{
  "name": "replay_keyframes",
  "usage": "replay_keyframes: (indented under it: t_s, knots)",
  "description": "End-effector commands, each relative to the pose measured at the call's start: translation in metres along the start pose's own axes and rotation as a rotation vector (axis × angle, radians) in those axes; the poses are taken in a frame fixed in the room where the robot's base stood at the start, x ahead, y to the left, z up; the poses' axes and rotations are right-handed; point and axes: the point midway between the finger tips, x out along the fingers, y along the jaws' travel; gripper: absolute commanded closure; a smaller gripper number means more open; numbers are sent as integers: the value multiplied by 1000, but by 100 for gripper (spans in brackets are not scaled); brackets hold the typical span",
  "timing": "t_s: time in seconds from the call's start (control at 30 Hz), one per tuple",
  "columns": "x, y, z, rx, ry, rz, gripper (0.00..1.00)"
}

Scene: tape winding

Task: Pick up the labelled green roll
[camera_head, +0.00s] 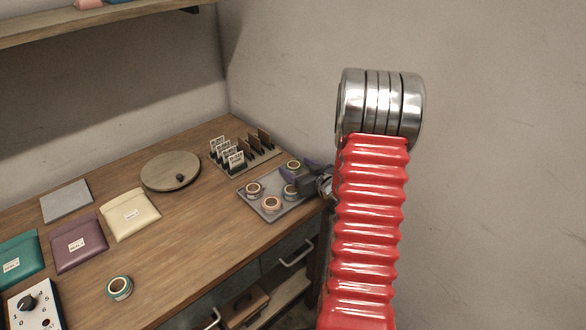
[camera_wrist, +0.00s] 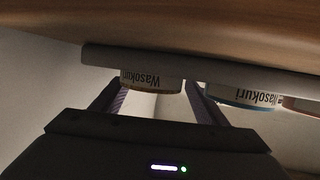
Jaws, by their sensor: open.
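My gripper (camera_wrist: 155,100) is open, with its two purple fingers on either side of a roll (camera_wrist: 150,82) labelled "Wasokuri"; its band looks yellowish and its green cannot be made out here. Contact with the fingers cannot be told. In the head view, my gripper (camera_head: 300,172) is at the right end of the grey tray (camera_head: 250,204), beside the back right roll (camera_head: 293,165), which looks dull olive green. A labelled roll with a blue-teal edge (camera_wrist: 242,98) stands next to it in the wrist view. Another teal-green roll (camera_head: 119,287) lies alone on the table.
The tray also holds rolls at left (camera_head: 254,189), front (camera_head: 271,204) and right (camera_head: 290,191). A card rack (camera_head: 243,157) stands behind it. A round board (camera_head: 170,171), pouches (camera_head: 130,214) and a dial box (camera_head: 35,306) occupy the wooden table. The table's middle is clear.

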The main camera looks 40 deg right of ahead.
Motion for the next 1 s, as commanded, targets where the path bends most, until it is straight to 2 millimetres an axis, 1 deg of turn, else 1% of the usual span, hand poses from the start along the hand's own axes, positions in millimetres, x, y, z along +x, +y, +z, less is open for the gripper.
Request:
replay_keyframes:
  t_s: [0.07,0.67,1.0]
  knots:
    - [0,0,0,0,0,0,34]
    - [0,0,0,0,-1,0,77]
    - [-1,0,-3,0,1,1,77]
